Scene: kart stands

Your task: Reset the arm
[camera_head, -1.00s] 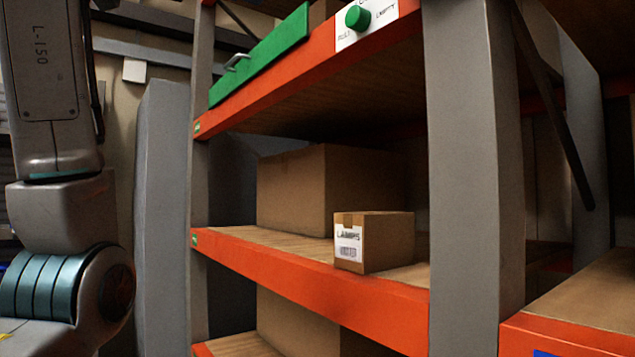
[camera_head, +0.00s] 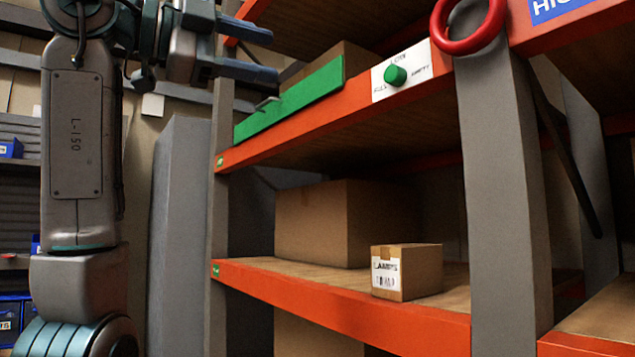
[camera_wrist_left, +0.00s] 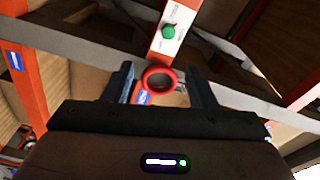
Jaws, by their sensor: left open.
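My left gripper (camera_head: 262,52) is raised at the upper left of the head view, in front of the top of the rack. Its two fingers are apart with nothing between them. In the left wrist view the fingers of the gripper (camera_wrist_left: 162,88) are spread too, and a red ring (camera_wrist_left: 159,79) shows in the gap beyond them. In the head view the red ring (camera_head: 468,45) is at the grey upright, well to the right of the gripper. My right gripper is in neither view.
An orange-beamed rack (camera_head: 340,305) holds a large carton (camera_head: 310,222) and a small box labelled LAMPS (camera_head: 417,272). A green panel (camera_head: 290,103) and a white plate with a green knob (camera_head: 395,75) are on the upper beam. A grey cabinet (camera_head: 180,230) stands left.

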